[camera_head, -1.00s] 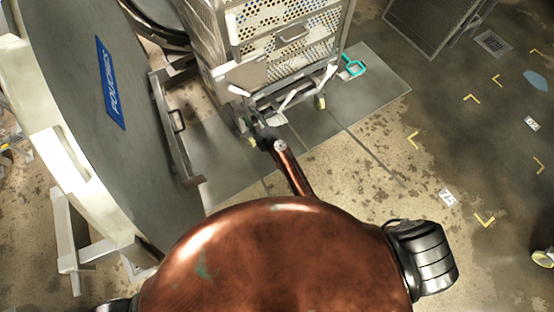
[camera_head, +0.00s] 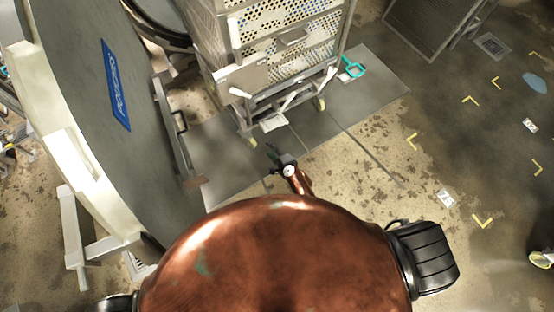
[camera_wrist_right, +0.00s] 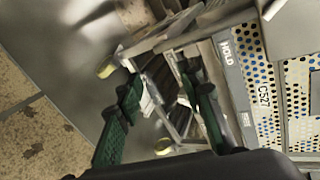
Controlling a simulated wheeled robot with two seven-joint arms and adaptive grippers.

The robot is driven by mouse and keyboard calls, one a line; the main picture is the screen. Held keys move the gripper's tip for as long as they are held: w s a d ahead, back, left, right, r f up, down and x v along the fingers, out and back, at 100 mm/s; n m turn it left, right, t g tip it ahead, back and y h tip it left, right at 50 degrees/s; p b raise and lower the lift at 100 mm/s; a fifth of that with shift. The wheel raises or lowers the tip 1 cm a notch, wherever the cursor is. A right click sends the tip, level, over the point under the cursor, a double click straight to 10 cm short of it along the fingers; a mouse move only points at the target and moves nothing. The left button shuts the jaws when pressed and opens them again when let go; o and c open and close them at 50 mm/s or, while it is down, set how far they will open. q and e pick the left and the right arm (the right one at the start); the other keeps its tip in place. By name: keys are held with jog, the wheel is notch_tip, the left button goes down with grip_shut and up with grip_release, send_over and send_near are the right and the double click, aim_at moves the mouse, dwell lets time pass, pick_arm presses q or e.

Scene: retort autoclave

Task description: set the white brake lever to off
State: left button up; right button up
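A white plate-like part (camera_head: 273,122) sits low at the front of the cart, between its wheels; I take it for the brake lever, but cannot be sure. A white part also shows between my fingers in the right wrist view (camera_wrist_right: 149,96), beyond the fingertips and partly hidden. My right gripper (camera_head: 271,151) is in front of the cart's lower front, apart from it. In the right wrist view (camera_wrist_right: 163,88) its two green-padded fingers are spread with nothing held between them. My left gripper is not in view.
The perforated cart (camera_head: 285,45) has a HOLD label (camera_wrist_right: 226,50) on its side. A large round door marked POUCHES (camera_head: 115,85) stands at the left. A teal-handled object (camera_head: 353,67) is at the cart's right. The stained floor (camera_head: 370,150) at right is open.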

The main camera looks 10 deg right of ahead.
jog(key=shift+n+g, duration=0.5)
jog(key=shift+n, duration=0.2)
jog(key=shift+s+d+f, duration=0.35)
jog(key=shift+s+f, duration=0.25)
jog(key=shift+s, duration=0.05)
jog(key=shift+s+d+f, duration=0.3)
jog(key=shift+s+f, duration=0.3)
jog(key=shift+s, duration=0.05)
jog(key=shift+s+d+f, duration=0.35)
jog(key=shift+s+f, duration=0.25)
jog(key=shift+s, duration=0.05)
